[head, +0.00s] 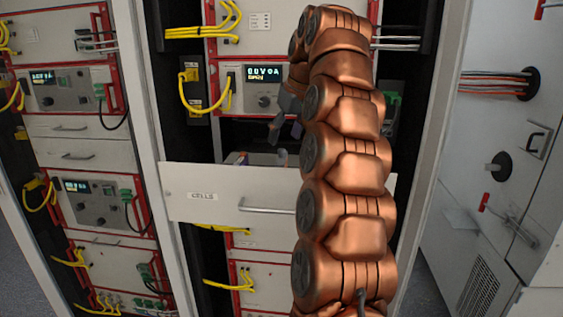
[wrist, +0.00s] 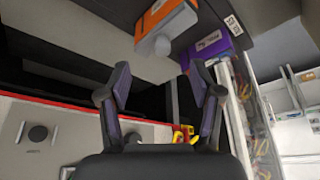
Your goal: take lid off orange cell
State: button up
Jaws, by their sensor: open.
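The orange cell (wrist: 170,22) is at the top middle of the wrist view, tilted in the picture. A pale grey cap-like piece (wrist: 143,47) sits against its near end, which looks like the lid. My gripper (wrist: 160,80) is open, with its two dark fingers apart and nothing between them. In the wrist picture the fingertips are below the orange cell and apart from it. In the head view my gripper (head: 283,118) is above the open drawer, partly hidden by my arm. The orange cell cannot be made out there.
A purple cell (wrist: 212,40) with a white label is right of the orange one. The drawer marked CELLS (head: 230,193) stands open. Red-framed cycler units with yellow cables (head: 245,88) are above and below it. The cabinet posts (head: 160,120) flank the rack.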

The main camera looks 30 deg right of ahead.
aim_at(282, 149)
jog(key=shift+w+a+f+b, duration=0.1)
jog(key=shift+a+f+b, duration=0.1)
jog(key=shift+f+b, duration=0.85)
jog(key=shift+p+x, duration=0.5)
jog(key=shift+x, duration=0.95)
jog(key=shift+c, duration=0.2)
jog(key=c, duration=0.7)
jog(key=shift+o, duration=0.2)
